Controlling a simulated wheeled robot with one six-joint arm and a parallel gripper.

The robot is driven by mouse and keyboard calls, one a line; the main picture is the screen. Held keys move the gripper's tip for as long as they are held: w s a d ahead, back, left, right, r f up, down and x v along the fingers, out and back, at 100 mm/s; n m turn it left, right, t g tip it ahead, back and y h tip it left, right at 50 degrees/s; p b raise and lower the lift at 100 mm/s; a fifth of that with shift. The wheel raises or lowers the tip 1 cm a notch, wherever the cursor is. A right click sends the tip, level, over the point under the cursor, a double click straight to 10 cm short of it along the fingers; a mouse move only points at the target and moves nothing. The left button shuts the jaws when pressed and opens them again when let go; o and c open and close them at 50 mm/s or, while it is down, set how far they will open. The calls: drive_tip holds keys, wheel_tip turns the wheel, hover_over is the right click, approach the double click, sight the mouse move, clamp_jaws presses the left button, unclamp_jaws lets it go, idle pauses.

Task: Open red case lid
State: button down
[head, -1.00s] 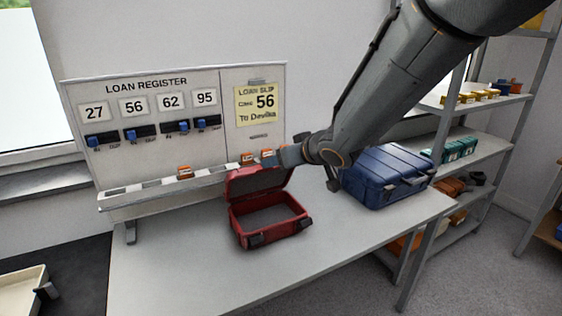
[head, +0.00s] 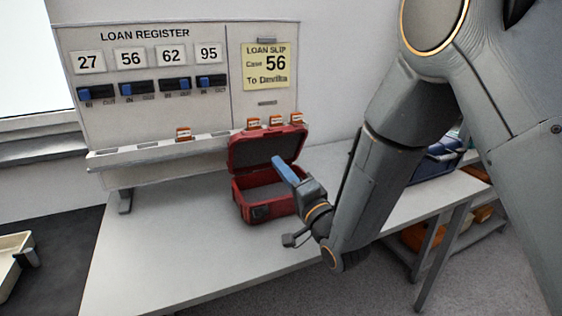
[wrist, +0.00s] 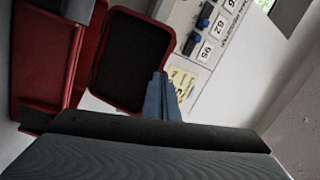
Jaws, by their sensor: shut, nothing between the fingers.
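The red case (head: 250,206) stands on the table with its lid (head: 262,150) raised and leaning back toward the loan register board. Its dark grey inside shows and looks empty where I can see it. My gripper (head: 284,168) has blue fingers, shut with nothing between them, in front of the open case at its right side; in the head view it covers part of the interior. I cannot tell whether it touches the case. In the wrist view the open lid (wrist: 130,58) is just beyond the blue fingertips (wrist: 160,88), and the case body (wrist: 45,62) is at the left.
The loan register board (head: 150,60) stands behind the case, with a ledge (head: 150,150) holding several orange-labelled tags. A blue case (head: 437,160) sits at the right, partly behind my arm. The table (head: 165,255) is clear left of the red case. Shelves stand beyond at right.

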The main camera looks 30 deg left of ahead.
drive_tip(key=d+f+m+t+b, duration=0.3)
drive_tip(key=d+f+m, duration=0.1)
drive_tip(key=m+p, duration=0.1)
drive_tip(key=p, duration=0.2)
approach(274, 132)
drive_tip(key=shift+t+y, duration=0.4)
drive_tip(key=x, duration=0.4)
drive_tip(key=f+x, duration=0.1)
drive_tip(key=x, duration=0.1)
drive_tip(key=shift+w+a+r, duration=0.15)
drive_tip(key=shift+w+a, duration=0.05)
drive_tip(key=shift+a, duration=0.25)
